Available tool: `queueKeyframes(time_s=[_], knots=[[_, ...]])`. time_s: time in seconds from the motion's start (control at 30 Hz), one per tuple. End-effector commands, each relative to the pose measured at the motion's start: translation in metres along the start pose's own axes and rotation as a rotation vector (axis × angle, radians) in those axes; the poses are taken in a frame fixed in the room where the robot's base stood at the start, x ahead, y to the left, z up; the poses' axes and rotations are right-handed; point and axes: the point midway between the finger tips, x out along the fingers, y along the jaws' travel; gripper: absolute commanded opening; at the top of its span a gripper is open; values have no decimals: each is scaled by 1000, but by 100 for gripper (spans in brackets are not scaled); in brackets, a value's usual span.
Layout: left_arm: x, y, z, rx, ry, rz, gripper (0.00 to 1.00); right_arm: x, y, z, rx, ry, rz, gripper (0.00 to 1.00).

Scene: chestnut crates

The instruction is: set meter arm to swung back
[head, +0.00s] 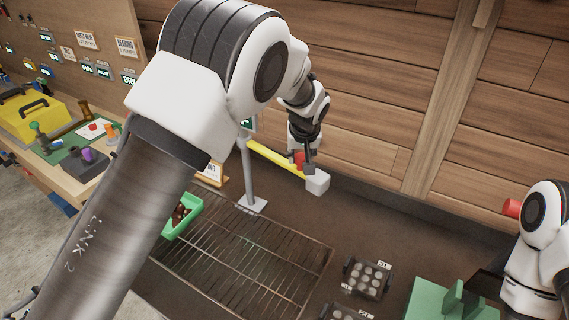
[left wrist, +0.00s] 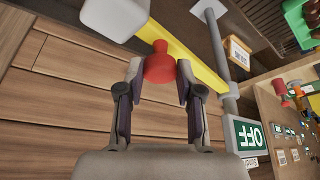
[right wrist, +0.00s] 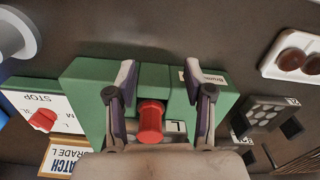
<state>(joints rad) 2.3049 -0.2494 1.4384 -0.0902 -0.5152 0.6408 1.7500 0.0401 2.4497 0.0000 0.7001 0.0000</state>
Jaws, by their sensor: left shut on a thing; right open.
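The yellow meter arm (head: 272,159) reaches from a grey post (head: 248,178) out to a pale grey block (head: 317,183) at its end. A red knob (head: 298,157) stands on the arm near that block. My left gripper (head: 308,167) is at the knob. In the left wrist view my left gripper (left wrist: 158,82) is closed around the red knob (left wrist: 160,66), with the yellow arm (left wrist: 192,52) just beyond. My right gripper (right wrist: 166,88) is open, its fingers either side of a red knob (right wrist: 150,124) in front of a green fixture (right wrist: 82,92).
A wire rack (head: 240,262) lies below the arm, with a green tray (head: 184,216) of brown chestnuts at its left edge. A dark mould (head: 367,278) sits to its right. A wooden wall (head: 400,100) stands behind. An OFF sign (left wrist: 249,134) is near the post.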

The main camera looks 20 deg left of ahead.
Motion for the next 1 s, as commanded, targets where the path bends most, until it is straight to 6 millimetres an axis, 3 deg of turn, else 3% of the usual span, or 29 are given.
queueKeyframes(time_s=[0.03,0.33,0.93,0.97,1.0], knots=[[10,5,0,-30,-8,-16,0,7,0,0,0,-1,0,52],[19,26,-26,-178,-9,-78,0,15,0,0,0,-1,0,52],[20,31,-36,-223,-7,-93,0,16,0,0,0,0,0,52],[20,31,-36,-223,-6,-93,43,16,0,0,0,0,0,52],[19,31,-36,-223,-6,-92,57,16,0,0,0,0,0,52]])
